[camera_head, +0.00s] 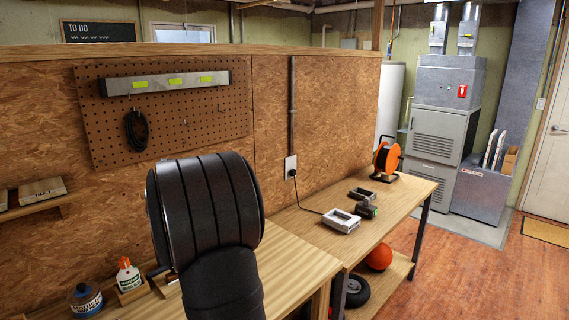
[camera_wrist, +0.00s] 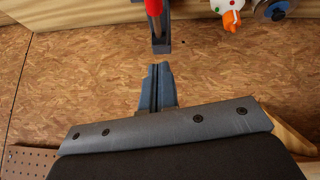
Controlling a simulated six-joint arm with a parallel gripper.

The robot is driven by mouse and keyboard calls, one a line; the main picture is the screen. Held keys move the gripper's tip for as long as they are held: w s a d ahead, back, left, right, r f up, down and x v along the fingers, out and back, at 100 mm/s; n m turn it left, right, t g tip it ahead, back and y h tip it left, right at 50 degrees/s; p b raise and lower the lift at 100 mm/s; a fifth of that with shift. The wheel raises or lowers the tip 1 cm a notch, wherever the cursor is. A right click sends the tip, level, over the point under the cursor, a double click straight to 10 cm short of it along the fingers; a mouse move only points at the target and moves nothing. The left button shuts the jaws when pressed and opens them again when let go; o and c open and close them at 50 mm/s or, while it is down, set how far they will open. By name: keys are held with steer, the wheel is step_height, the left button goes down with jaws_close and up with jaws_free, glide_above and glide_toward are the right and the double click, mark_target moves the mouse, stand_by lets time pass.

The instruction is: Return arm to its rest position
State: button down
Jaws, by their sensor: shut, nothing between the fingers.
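In the wrist view my gripper (camera_wrist: 157,70) shows as two blue-grey fingers pressed together, with nothing between them. They point toward the top of that picture, in front of the chipboard wall (camera_wrist: 80,85). A dark grey piece with a red part (camera_wrist: 154,8) stands just beyond the fingertips in the picture; I cannot tell how far away it is. In the head view my dark arm fills the lower middle, over the near workbench (camera_head: 305,262), and hides the gripper.
A pegboard (camera_head: 115,115) and a shelf (camera_head: 35,207) are on the wall. The right-hand bench (camera_head: 300,222) holds a charger (camera_head: 341,220) and an orange reel (camera_head: 387,157). Its front part is clear.

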steer(key=shift+g+h, duration=0.7)
steer(key=shift+g, duration=0.1)
steer(key=shift+w+a+r, duration=1.2)
steer(key=shift+a, duration=0.25)
steer(key=c, duration=2.1)
jaws_free()
steer(key=o, duration=0.4)
steer(key=shift+s+d+r, duration=0.1)
steer(key=shift+d, duration=0.1)
steer(key=o, duration=1.7)
steer(key=s+d+r+m, duration=0.2)
steer(key=s+d, duration=0.5)
steer(key=d, duration=0.2)
steer(key=shift+s+d+r+g, duration=0.15)
steer(key=shift+s+r+g, duration=0.1)
steer(key=shift+s+g, duration=0.1)
steer(key=x, duration=0.9)
steer(key=shift+f, duration=0.4)
